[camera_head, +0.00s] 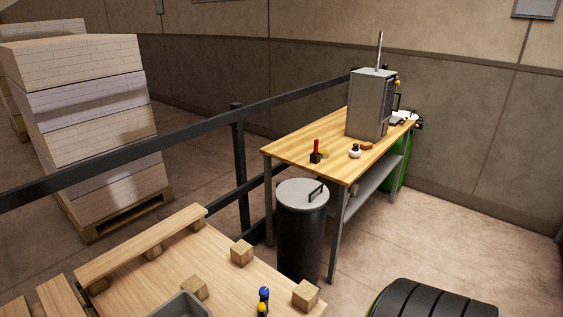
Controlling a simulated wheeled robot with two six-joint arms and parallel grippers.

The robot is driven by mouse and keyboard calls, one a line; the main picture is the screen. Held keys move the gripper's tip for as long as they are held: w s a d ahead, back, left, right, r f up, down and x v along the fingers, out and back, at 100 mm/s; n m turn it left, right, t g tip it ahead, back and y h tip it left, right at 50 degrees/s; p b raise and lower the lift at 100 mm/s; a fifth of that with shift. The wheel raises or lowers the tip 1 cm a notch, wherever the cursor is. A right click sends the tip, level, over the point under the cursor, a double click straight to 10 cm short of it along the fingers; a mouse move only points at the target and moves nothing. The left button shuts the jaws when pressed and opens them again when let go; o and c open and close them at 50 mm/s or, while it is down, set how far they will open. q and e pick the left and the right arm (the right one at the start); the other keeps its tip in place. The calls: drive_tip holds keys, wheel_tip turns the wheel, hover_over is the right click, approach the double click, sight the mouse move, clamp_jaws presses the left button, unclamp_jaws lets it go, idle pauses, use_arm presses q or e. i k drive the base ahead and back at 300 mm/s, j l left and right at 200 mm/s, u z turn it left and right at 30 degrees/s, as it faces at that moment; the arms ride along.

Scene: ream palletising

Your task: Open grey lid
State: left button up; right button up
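The grey lid (302,193) is round and flat with a dark handle (317,192) on top. It sits on a tall black cylindrical bin (302,245), and it appears closed. The bin stands on the floor by the near end of a wooden-topped workbench, in the middle of the head view. Neither of my grippers is in view.
The workbench (310,150) carries a grey machine (370,105) and small items. A dark rail (180,135) runs behind the bin. A wooden pallet (225,285) with blocks lies in front. A black ribbed object (435,300) is at lower right. Floor right of the bench is clear.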

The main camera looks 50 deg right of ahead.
sight(301, 194)
drive_tip(key=z, duration=1.8)
